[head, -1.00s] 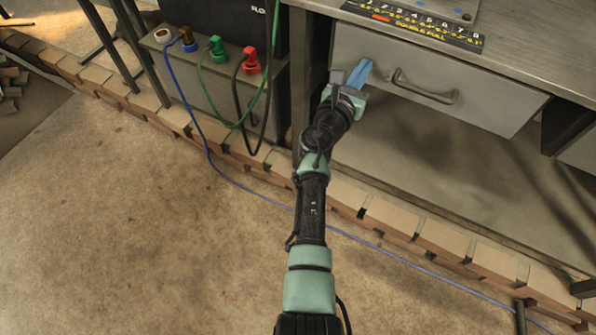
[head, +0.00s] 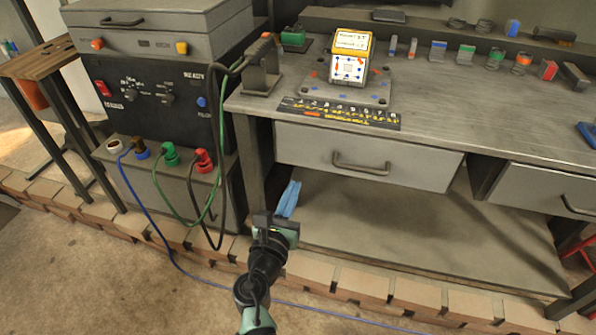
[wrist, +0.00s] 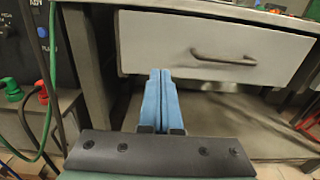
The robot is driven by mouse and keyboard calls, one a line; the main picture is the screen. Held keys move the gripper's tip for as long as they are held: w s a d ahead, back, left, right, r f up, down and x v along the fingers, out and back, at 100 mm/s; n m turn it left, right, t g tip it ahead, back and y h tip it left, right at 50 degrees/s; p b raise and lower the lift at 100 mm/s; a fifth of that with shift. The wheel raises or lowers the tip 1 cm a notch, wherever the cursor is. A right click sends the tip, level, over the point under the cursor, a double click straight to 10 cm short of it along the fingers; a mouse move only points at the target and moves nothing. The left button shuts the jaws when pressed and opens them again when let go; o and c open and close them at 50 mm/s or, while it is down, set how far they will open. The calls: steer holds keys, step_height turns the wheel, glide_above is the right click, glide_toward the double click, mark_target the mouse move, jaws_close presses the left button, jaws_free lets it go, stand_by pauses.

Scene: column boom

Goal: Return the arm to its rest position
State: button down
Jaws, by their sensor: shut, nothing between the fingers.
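My gripper (head: 289,199) is in the lower middle of the head view, in front of the workbench and below its left drawer (head: 365,160). Its two blue fingers are together with nothing between them. In the wrist view the shut fingers (wrist: 161,98) point toward the open space under the drawer (wrist: 218,48). The fingers look apart from the drawer and its handle. My arm reaches up from the bottom edge of the head view.
Left of my gripper stands a black power unit (head: 160,95) above a grey box with coloured plugs and hanging cables (head: 212,200). The workbench top (head: 440,90) holds a white-and-orange device (head: 350,62). A brick edging (head: 400,294) runs along the floor. Open floor lies at lower left.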

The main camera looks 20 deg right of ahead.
steer(key=shift+v, duration=1.45)
steer(key=a+r+m+t+y, duration=0.1)
steer(key=a+r+m+t, duration=0.1)
steer(key=r+m, duration=1.05)
steer(key=a+r+m+t, duration=0.2)
steer(key=r+m, duration=0.5)
steer(key=r, duration=1.1)
steer(key=s+a+r+m+t+y, duration=0.45)
steer(key=s+r, duration=0.45)
steer(key=r, duration=0.3)
steer(key=s+a+r+m+t+y, duration=0.4)
steer(key=s+r+m+y, duration=0.1)
steer(key=s+r, duration=0.5)
step_height(320, 180, up, 22)
steer(key=w+p, duration=0.2)
steer(key=p, duration=2)
steer(key=shift+r, duration=0.15)
steer(key=shift+a+h, duration=0.1)
steer(key=shift+h, duration=0.15)
